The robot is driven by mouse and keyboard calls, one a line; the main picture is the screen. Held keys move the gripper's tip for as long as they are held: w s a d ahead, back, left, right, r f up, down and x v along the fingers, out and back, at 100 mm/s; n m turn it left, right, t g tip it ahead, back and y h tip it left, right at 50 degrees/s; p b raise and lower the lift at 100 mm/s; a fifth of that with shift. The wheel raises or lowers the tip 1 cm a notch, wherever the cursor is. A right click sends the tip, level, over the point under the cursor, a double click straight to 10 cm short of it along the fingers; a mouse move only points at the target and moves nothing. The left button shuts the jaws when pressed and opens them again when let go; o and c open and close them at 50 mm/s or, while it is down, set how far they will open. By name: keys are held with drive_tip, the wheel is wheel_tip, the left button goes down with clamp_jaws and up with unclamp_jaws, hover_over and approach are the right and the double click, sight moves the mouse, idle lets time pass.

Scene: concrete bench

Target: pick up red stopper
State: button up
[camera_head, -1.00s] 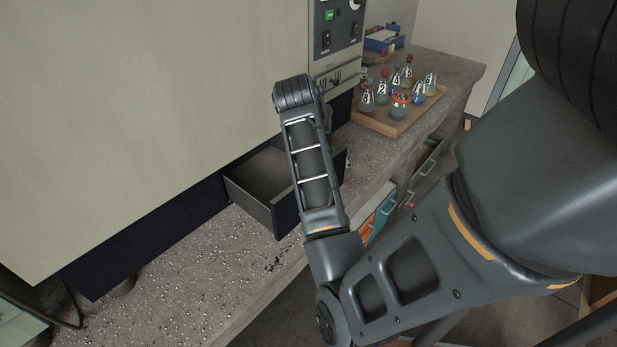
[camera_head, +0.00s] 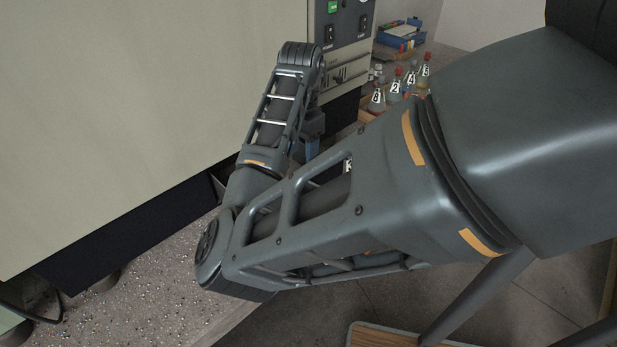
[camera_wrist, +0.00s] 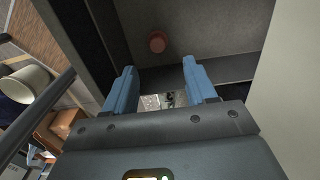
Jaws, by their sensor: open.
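A small round reddish stopper (camera_wrist: 157,42) lies on the grey floor of the open dark drawer (camera_wrist: 222,32) in the wrist view. My gripper (camera_wrist: 159,68) has its two blue fingers spread apart with nothing between them. The stopper is beyond the fingertips, near the middle between them, and apart from them. In the head view only a bit of a blue finger (camera_head: 313,124) shows below my wrist. My arm hides the stopper and most of the drawer there.
Several numbered flasks (camera_head: 395,86), some with red tops, stand at the back right, partly behind my arm. A blue box (camera_head: 400,35) is behind them. The big pale machine (camera_head: 130,100) fills the left. A pale cup (camera_wrist: 27,83) shows at left in the wrist view.

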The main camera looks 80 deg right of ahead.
drive_tip(key=shift+a+f+p, duration=0.15)
drive_tip(key=shift+f+p, duration=0.05)
drive_tip(key=shift+f, duration=1.75)
drive_tip(key=shift+a+f+p, duration=0.15)
drive_tip(key=shift+f+p, duration=0.05)
drive_tip(key=shift+f, duration=1.75)
drive_tip(key=shift+c, duration=0.5)
clamp_jaws()
drive_tip(key=shift+r, duration=0.15)
